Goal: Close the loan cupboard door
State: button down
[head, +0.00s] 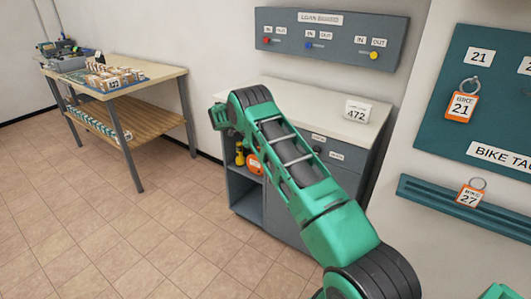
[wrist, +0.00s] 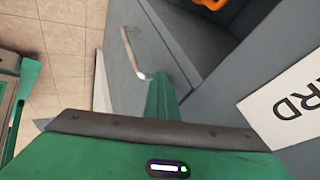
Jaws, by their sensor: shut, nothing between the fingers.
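The loan cupboard (head: 246,207) is a grey cabinet with a pale top against the wall, and yellow and orange items show in its open left part. My arm hides much of its front in the head view. In the wrist view the grey door (wrist: 120,85) has a silver bar handle (wrist: 128,48) and stands open beside a dark interior (wrist: 205,35). My gripper (wrist: 163,80) is shut and empty, its green fingers close to the lower end of the handle. I cannot tell whether they touch the door. The gripper's tips are hidden in the head view.
A card marked 472 (head: 357,111) stands on the cupboard top. A wooden-topped workbench (head: 145,83) is at the left, with clear tiled floor before it. Bike tag boards (head: 470,110) hang right.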

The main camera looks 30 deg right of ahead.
jog(key=s+a+f+v, duration=0.1)
jog(key=a+v, duration=0.1)
jog(key=v, duration=1)
jog(key=shift+f, duration=0.25)
